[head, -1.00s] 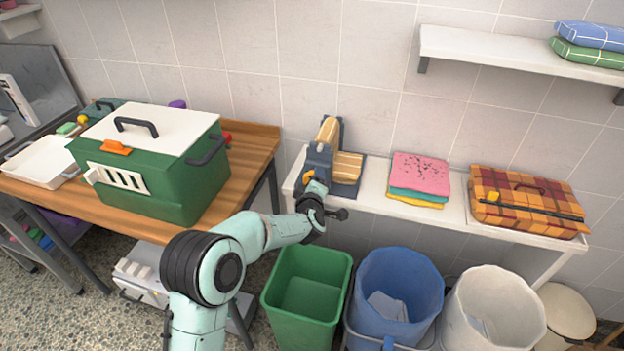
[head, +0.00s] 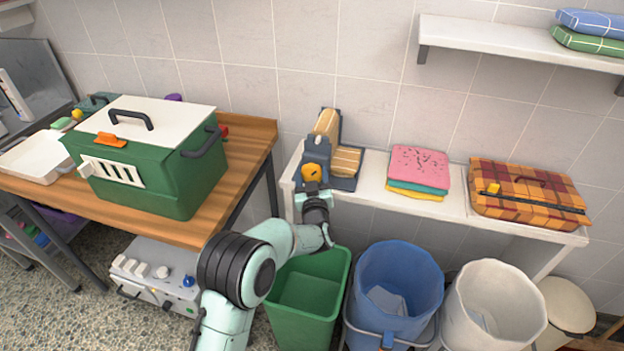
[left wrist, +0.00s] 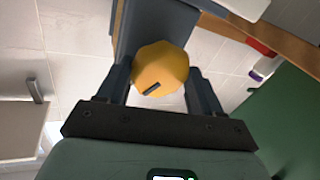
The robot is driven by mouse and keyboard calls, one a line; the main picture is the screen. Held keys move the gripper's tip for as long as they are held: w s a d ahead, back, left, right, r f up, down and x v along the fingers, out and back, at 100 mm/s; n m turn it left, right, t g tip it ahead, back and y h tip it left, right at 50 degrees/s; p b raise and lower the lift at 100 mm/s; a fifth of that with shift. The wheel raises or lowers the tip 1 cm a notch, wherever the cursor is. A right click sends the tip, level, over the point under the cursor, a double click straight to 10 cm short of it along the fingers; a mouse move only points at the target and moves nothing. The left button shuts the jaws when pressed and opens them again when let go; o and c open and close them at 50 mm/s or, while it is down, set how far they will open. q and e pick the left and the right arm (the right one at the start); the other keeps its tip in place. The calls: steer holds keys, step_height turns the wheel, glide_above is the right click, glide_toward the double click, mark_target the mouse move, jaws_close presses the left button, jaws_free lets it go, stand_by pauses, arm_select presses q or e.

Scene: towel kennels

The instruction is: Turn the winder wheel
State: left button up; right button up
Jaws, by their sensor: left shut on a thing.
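The winder (head: 330,125) stands at the left end of the white wall shelf, with a beige roll on a dark blue-grey frame. Its orange-yellow wheel (head: 316,162) faces the room. My left gripper (head: 314,184) is at the wheel from the front. In the left wrist view the yellow wheel (left wrist: 161,68) is faceted, with a small dark mark near its lower edge. It sits between the two dark fingers of my left gripper (left wrist: 161,82), which is shut on it. My right gripper is not in view.
A green crate (head: 150,165) with a white lid stands on the wooden table to the left. Folded towels (head: 418,168) and a plaid case (head: 528,190) lie along the shelf. Green (head: 305,290), blue (head: 395,290) and white (head: 495,305) bins stand below.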

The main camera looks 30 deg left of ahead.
arm_select(q)
steer(key=m, duration=0.2)
steer(key=m+t+b, duration=0.1)
steer(key=shift+f+m, duration=0.2)
steer(key=shift+m, duration=0.2)
steer(key=shift+m+t+b, duration=0.8)
steer(key=shift+m+b, duration=0.05)
steer(key=shift+m, duration=0.85)
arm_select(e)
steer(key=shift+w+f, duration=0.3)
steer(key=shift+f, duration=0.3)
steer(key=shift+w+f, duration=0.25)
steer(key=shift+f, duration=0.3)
arm_select(q)
steer(key=o, duration=0.8)
steer(key=shift+c, duration=0.2)
steer(key=v, duration=1.3)
steer(key=shift+s, duration=0.2)
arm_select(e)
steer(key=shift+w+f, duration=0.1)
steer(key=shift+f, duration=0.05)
